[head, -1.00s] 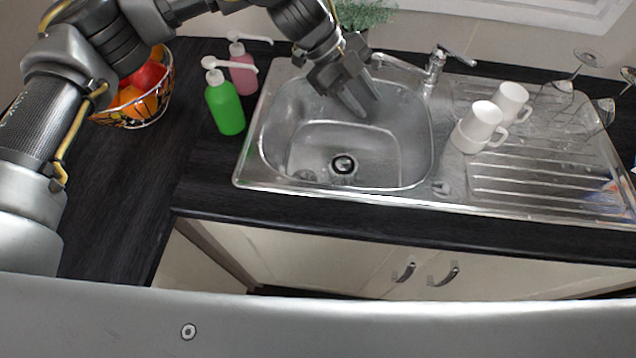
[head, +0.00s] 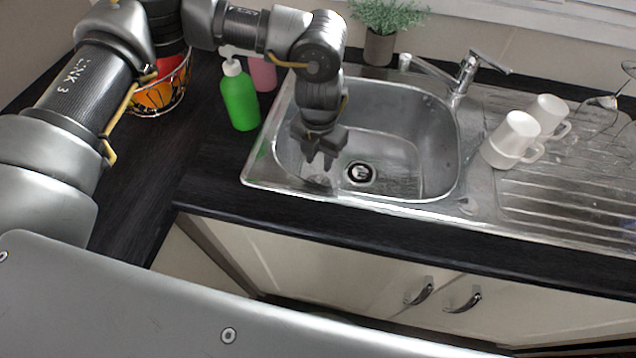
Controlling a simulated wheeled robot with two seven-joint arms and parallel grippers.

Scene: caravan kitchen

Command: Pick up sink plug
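My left gripper (head: 319,164) reaches down into the left part of the steel sink basin (head: 410,125). Its two fingers point downward with a narrow gap between them, and I see nothing held. A small, pale, shiny patch (head: 318,181) lies on the basin floor just below the fingertips. It may be the sink plug, but it is partly hidden and too unclear to be sure. Whether the fingers touch it I cannot tell. The dark drain (head: 361,173) is to the right of the gripper. My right gripper is not in view.
A green bottle (head: 239,98) and a pink bottle (head: 263,73) stand left of the sink. The tap (head: 464,75) is behind it. Two white mugs (head: 512,140) stand on the drainboard (head: 570,200). A fruit bowl (head: 162,92) and potted plant (head: 379,47) are further back.

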